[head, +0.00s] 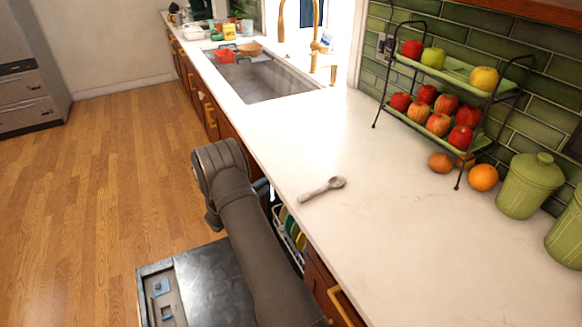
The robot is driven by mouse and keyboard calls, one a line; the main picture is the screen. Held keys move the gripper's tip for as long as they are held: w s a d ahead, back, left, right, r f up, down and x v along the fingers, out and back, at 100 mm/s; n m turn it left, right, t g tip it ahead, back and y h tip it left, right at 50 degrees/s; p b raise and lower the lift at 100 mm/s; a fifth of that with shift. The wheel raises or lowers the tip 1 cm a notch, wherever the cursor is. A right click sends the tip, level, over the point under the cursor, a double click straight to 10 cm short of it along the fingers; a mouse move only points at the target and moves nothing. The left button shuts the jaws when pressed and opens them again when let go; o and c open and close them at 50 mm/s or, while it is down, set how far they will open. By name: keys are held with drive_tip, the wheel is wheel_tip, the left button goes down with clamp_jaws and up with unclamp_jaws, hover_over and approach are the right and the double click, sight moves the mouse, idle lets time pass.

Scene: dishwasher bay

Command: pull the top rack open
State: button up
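The dishwasher door (212,286) is folded down below the counter, its inner side facing up. A rack (279,222) with coloured dishes (291,231) shows in a narrow strip between my arm and the counter edge. Most of the rack is hidden by my arm and the counter, so I cannot tell for sure that it is the top one or how far out it is. My arm reaches over the door and bends in front of the bay. My gripper is hidden behind the arm, so its fingers and any contact with the rack do not show.
The counter (390,240) overhangs the bay, with a spoon (322,189) near its edge. A wooden drawer front with a brass handle (346,306) is right of the bay. A fruit stand (445,95) and green canisters (529,185) stand behind. The floor at left is clear.

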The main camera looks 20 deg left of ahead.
drive_tip(key=x, duration=1.5)
drive_tip(key=shift+w, duration=0.1)
drive_tip(key=shift+c, duration=0.2)
clamp_jaws()
